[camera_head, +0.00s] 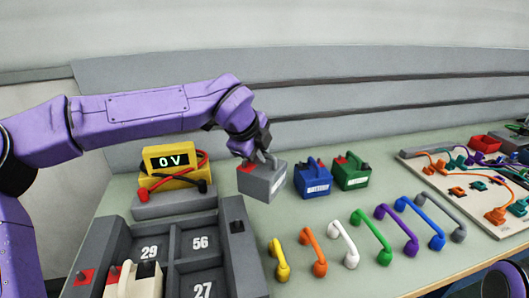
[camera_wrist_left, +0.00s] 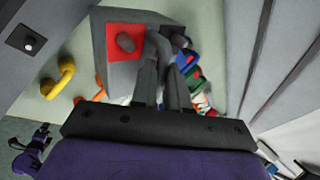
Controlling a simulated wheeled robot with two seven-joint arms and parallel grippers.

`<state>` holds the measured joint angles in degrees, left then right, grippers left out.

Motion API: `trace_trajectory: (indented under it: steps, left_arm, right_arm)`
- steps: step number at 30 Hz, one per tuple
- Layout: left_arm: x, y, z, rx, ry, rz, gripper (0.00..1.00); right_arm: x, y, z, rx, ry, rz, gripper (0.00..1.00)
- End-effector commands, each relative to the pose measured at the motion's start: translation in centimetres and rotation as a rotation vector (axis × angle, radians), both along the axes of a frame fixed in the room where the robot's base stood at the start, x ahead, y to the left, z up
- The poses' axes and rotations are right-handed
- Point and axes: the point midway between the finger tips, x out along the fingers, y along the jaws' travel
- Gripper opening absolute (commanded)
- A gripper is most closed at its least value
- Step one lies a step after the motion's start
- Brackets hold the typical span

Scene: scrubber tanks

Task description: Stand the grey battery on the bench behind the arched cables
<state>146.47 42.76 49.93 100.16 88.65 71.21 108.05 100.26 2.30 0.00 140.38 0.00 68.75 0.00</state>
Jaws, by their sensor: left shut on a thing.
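The grey battery (camera_head: 262,184) has a red terminal pad and a white label. My left gripper (camera_head: 262,161) is shut on its top handle, and the battery looks upright. In the left wrist view the fingers (camera_wrist_left: 162,85) close on the handle of the battery (camera_wrist_left: 115,75), beside the red pad. The battery is left of the blue battery (camera_head: 312,178), behind the arched cables. I cannot tell whether its base touches the bench (camera_head: 310,222). The arched cables run from yellow (camera_head: 279,260) and orange (camera_head: 315,252) to grey (camera_head: 451,219). My right gripper is out of view.
A green battery (camera_head: 351,172) stands right of the blue one. A yellow meter (camera_head: 170,162) reading 0 V stands at the left behind a grey numbered tray (camera_head: 215,250), which holds a white battery (camera_head: 135,283). A cable board (camera_head: 470,190) lies at the right.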

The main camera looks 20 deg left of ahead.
Motion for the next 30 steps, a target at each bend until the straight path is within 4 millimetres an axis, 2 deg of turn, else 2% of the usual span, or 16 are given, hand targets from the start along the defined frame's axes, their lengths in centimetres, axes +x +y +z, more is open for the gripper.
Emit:
trace_trajectory:
  steps: [1, 5, 12, 19, 24, 30]
  left_arm:
    - [1.2, 0.1, 0.2, 0.0, -0.002, 0.001, 0.0]
    - [4.3, 0.4, -1.1, -0.001, -0.002, 0.001, 0.0]
    - [7.9, 0.8, -5.5, 0.0, -0.005, -0.001, 0.0]
    - [9.4, 0.9, -7.3, -0.001, -0.006, -0.001, 0.0]
    - [9.5, 0.9, -9.9, 0.0, -0.005, -0.003, 0.0]
    - [9.5, 0.9, -10.6, -0.002, -0.009, -0.003, 0.0]
  right_arm:
    - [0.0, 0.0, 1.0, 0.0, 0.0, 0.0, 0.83]
    - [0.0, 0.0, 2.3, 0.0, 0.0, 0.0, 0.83]
    - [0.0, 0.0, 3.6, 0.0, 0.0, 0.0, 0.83]
    - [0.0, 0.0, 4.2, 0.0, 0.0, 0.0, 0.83]
    - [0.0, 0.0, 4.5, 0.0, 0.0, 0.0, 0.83]
    - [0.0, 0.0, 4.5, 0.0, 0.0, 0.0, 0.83]
